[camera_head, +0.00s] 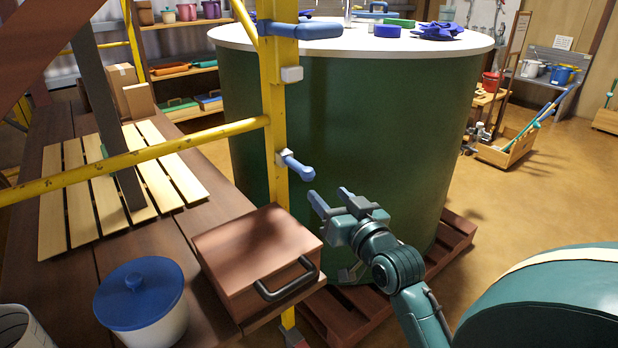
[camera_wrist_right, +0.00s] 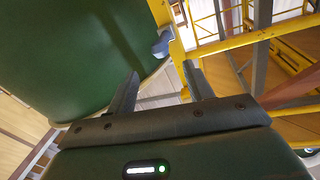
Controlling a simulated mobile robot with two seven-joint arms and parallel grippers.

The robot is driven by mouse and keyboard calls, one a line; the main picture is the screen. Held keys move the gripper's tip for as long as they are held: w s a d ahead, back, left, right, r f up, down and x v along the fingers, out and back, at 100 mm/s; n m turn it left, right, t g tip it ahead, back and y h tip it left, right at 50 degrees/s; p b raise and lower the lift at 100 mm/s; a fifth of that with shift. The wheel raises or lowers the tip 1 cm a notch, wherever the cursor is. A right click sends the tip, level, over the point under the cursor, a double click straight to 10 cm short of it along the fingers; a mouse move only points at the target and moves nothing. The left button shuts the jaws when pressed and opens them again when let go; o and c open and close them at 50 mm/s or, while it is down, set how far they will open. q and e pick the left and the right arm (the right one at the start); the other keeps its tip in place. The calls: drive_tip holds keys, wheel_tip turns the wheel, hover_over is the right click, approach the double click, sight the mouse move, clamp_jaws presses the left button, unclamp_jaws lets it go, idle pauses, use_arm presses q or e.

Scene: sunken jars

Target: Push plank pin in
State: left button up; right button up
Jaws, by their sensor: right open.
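A blue pin (camera_head: 299,168) sticks out of a pale collar on the yellow scaffold post (camera_head: 276,110), pointing right and slightly down. It also shows in the right wrist view (camera_wrist_right: 162,43), just beyond the fingertips. My right gripper (camera_head: 331,199) is open and empty, below and right of the pin, apart from it. In the right wrist view its two fingers (camera_wrist_right: 162,75) reach toward the post. A second, larger blue pin or handle (camera_head: 305,30) is higher on the post. My left gripper is not in view.
A large green tank (camera_head: 350,120) stands close behind the post and gripper. A brown box (camera_head: 255,250) with a dark handle and a blue-lidded pot (camera_head: 140,295) sit on the wooden bench at left. A yellow rail (camera_head: 150,155) crosses to the post. Open floor lies right.

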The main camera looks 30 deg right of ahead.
sight(311, 178)
drive_tip(key=w, duration=0.7)
drive_tip(key=w+d, duration=0.1)
drive_tip(key=w, duration=0.2)
drive_tip(key=shift+w+d+b, duration=0.1)
drive_tip(key=shift+w+b, duration=0.2)
drive_tip(key=shift+c, duration=0.5)
clamp_jaws()
